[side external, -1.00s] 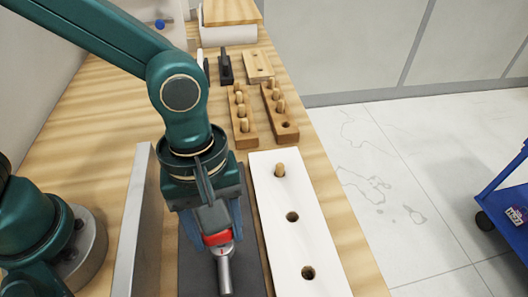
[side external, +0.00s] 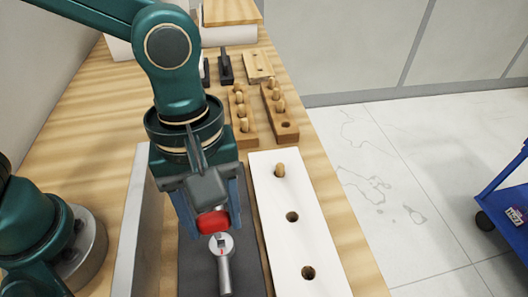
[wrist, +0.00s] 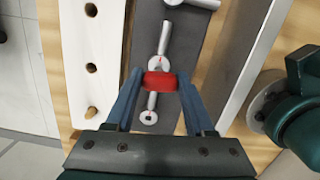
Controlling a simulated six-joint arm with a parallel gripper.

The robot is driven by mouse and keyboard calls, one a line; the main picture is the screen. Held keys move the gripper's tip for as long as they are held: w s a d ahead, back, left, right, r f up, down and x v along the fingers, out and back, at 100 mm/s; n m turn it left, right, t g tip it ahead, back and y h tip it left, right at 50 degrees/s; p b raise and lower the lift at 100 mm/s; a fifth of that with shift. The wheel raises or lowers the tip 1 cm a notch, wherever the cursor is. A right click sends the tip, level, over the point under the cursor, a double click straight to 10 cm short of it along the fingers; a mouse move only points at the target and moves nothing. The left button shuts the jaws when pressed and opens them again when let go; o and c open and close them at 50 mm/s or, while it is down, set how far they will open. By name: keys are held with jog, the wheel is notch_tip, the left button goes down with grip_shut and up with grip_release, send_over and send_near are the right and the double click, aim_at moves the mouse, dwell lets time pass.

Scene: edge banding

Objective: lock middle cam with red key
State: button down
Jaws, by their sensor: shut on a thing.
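My gripper (side external: 212,222) is shut on the red key (side external: 211,221), a small rounded red block. In the wrist view, the red key (wrist: 160,82) sits between the blue fingers. The middle cam (side external: 221,246), a grey round head with a red mark and a handle toward the side camera, shows just in front of the key. In the wrist view, the middle cam (wrist: 159,63) lies just above the key, handle pointing up. The key appears raised above it. Another cam (wrist: 151,112) shows between the fingers, and a third (wrist: 195,3), with its handle sideways, is cut off at the top.
The cams lie on a dark strip (side external: 198,272) beside a metal rail (side external: 141,215). On the other side is a white board (side external: 285,235) with two open holes and a wooden peg (side external: 280,170). Wooden peg blocks (side external: 280,112) stand farther back.

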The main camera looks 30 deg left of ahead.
jog(key=shift+r, duration=1.1)
jog(key=w+a+r+n, duration=0.1)
jog(key=w+a+r, duration=0.1)
jog(key=w+a, duration=0.8)
jog(key=s+a+r+m+y, duration=0.1)
jog(key=a+r+m, duration=0.3)
jog(key=a+m, duration=0.7)
jog(key=shift+s+r+g, duration=0.15)
jog(key=shift+g, duration=0.15)
